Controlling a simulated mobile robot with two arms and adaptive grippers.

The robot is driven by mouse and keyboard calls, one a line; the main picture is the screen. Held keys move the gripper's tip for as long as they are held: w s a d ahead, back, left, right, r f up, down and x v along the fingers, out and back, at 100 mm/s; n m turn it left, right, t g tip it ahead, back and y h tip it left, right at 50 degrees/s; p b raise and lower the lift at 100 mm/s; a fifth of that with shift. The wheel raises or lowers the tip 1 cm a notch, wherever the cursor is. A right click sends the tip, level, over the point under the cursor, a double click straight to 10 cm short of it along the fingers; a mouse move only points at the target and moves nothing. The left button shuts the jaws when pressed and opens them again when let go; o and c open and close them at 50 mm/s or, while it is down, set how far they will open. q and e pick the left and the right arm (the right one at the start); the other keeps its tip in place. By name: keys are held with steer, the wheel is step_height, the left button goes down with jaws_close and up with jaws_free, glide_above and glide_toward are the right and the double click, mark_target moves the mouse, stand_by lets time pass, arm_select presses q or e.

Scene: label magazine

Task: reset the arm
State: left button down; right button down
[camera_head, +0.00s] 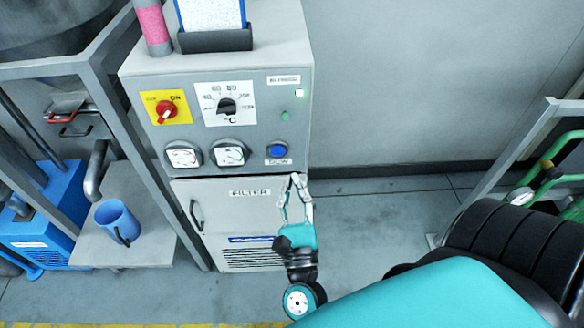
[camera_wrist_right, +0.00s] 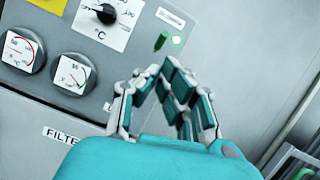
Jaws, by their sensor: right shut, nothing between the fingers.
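My right gripper (camera_head: 296,183) is in front of the grey control cabinet (camera_head: 150,88), just below its blue button (camera_head: 277,151) in the head view. Its fingers are shut with nothing between them. In the right wrist view the closed fingertips (camera_wrist_right: 168,68) point up at the panel and cover the button; a green indicator (camera_wrist_right: 161,41) shows above them. I cannot tell how far the fingertips are from the panel. My right arm comes in from the lower right. My left gripper is not in view.
The panel carries a red knob (camera_head: 166,111), a temperature dial (camera_head: 226,105) and two gauges (camera_head: 230,153). A filter door (camera_head: 215,200) is below. A blue mug (camera_head: 117,221) stands on a shelf at left. A metal frame with green pipes (camera_head: 548,165) is at right. Floor is clear between.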

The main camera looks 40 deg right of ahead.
stand_by(0.4)
steer(key=w+a+f+n+g+y, duration=0.1)
steer(key=a+f+n+y, duration=0.35)
steer(key=f+n, duration=0.45)
steer(key=w+a+f+n+y, duration=0.1)
steer(key=a+f+n+y, duration=0.2)
steer(key=f+n+y, duration=0.55)
steer(key=s+a+f+n+g+b, duration=0.1)
steer(key=s+f+n+g, duration=0.3)
steer(key=f, duration=0.6)
steer(key=s+a+f+n+g+b, duration=0.15)
steer(key=f+n, duration=0.35)
steer(key=f, duration=0.6)
steer(key=s+d+f+n+g, duration=0.4)
steer(key=s+f+n+g, duration=0.2)
steer(key=s+f+n, duration=0.5)
steer(key=s+d+f+n+g+h, duration=0.1)
steer(key=s+d+f+n+g, duration=0.1)
steer(key=s+f, duration=0.3)
steer(key=s+d+f+n+g+h, duration=0.1)
steer(key=s+f, duration=0.4)
steer(key=s, duration=0.6)
steer(key=d+n+g, duration=0.1)
steer(key=d+g, duration=0.1)
steer(key=shift+d, duration=0.3)
steer(key=shift+g, duration=0.25)
